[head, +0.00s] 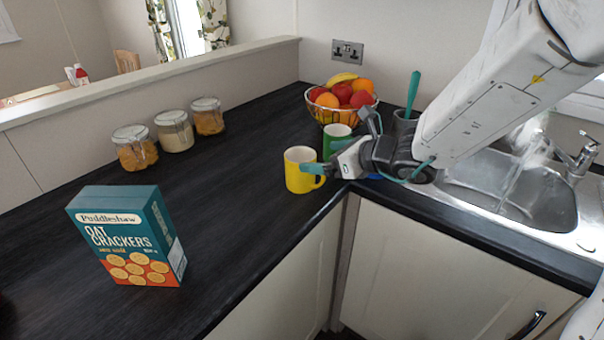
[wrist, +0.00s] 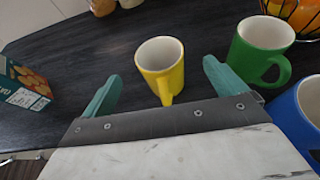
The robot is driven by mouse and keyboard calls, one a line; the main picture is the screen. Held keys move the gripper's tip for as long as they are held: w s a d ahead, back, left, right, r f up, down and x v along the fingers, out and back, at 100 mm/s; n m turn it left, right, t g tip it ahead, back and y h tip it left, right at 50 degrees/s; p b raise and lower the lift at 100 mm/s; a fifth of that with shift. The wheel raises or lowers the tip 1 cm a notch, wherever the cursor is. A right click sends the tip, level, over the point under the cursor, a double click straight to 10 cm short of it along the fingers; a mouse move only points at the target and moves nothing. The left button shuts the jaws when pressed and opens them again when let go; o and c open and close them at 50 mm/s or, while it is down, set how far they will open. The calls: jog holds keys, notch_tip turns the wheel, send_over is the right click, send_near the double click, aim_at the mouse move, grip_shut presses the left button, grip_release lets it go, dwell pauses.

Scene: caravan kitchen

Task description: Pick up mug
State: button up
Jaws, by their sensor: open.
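A yellow mug (head: 301,171) stands upright on the dark counter near its inner corner. In the wrist view the yellow mug (wrist: 161,62) is ahead of and between my gripper's two green fingers, its handle pointing toward the gripper. My gripper (head: 318,158) is open and empty, close to the mug's right side in the head view. In the wrist view the open gripper (wrist: 158,88) has clear space on both sides of the mug. A green mug (wrist: 262,50) stands right of the yellow one; it is partly hidden behind my gripper in the head view (head: 336,134).
A blue mug (wrist: 302,112) is close by the gripper's right side. A fruit bowl (head: 342,112) stands behind the mugs. Several jars (head: 174,131) line the back left, and a cracker box (head: 128,238) stands at front left. The sink (head: 510,190) is at right. The middle counter is clear.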

aim_at(290, 157)
jog(key=x, duration=0.7)
jog(key=shift+w+a+f, duration=0.1)
jog(key=shift+a+f, duration=0.1)
jog(key=shift+a, duration=0.05)
jog(key=c, duration=1.3)
